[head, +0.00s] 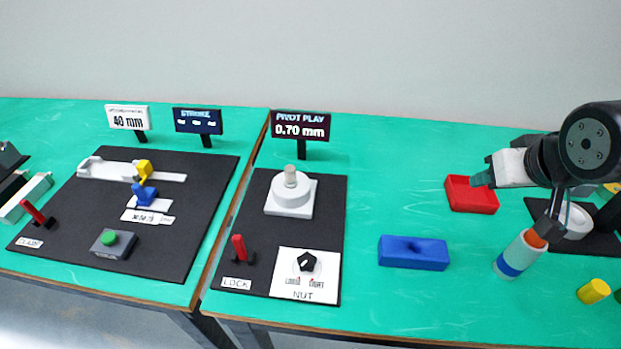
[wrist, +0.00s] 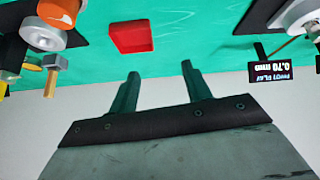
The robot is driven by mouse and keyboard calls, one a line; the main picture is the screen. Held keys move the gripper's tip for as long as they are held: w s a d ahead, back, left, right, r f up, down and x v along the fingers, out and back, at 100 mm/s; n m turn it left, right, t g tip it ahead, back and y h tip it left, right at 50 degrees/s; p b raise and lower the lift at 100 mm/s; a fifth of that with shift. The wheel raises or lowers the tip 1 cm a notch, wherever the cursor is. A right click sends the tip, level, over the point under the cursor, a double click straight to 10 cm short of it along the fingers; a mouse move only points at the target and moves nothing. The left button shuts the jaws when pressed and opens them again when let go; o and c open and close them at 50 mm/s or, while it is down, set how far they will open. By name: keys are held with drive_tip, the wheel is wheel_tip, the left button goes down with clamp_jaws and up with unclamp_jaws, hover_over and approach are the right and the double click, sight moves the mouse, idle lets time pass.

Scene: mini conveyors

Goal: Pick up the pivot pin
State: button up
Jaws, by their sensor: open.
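A short grey pin (head: 290,176) stands upright in a round white boss on a white block (head: 302,205), on the black board below the "PIVOT PLAY 0.70 mm" sign; I take it for the pivot pin. My gripper (head: 483,174) is at the right, above the red tray's back edge and well right of the pin. In the wrist view my gripper (wrist: 160,72) shows two separated teal fingers with nothing between them. The pin is not clearly seen there.
A red tray (head: 472,208), a blue block (head: 413,264), a white-and-blue cylinder with an orange top (head: 520,255) and a yellow cylinder (head: 594,291) are at the right. A red lever (head: 239,248) and a knob (head: 306,262) stand before the white block. Green table between board and tray is clear.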

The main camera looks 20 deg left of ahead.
drive_tip(key=w+a+f+n+t+y, duration=0.1)
drive_tip(key=a+f+n+y, duration=0.1)
drive_tip(key=a, duration=0.4)
drive_tip(key=w+a+f+n+y, duration=0.1)
drive_tip(key=a+f, duration=0.1)
drive_tip(key=a, duration=0.5)
drive_tip(key=n+g+y, duration=0.1)
drive_tip(key=n+y, duration=0.3)
drive_tip(key=y, duration=0.3)
approach(293, 173)
drive_tip(key=x, duration=0.3)
drive_tip(key=shift+w+a+f, duration=0.2)
drive_tip(key=shift+w+f, duration=0.05)
drive_tip(key=shift+f, duration=0.05)
drive_tip(key=x, duration=0.7)
drive_tip(key=shift+w+a, duration=0.1)
drive_tip(key=shift+a, duration=0.3)
clamp_jaws()
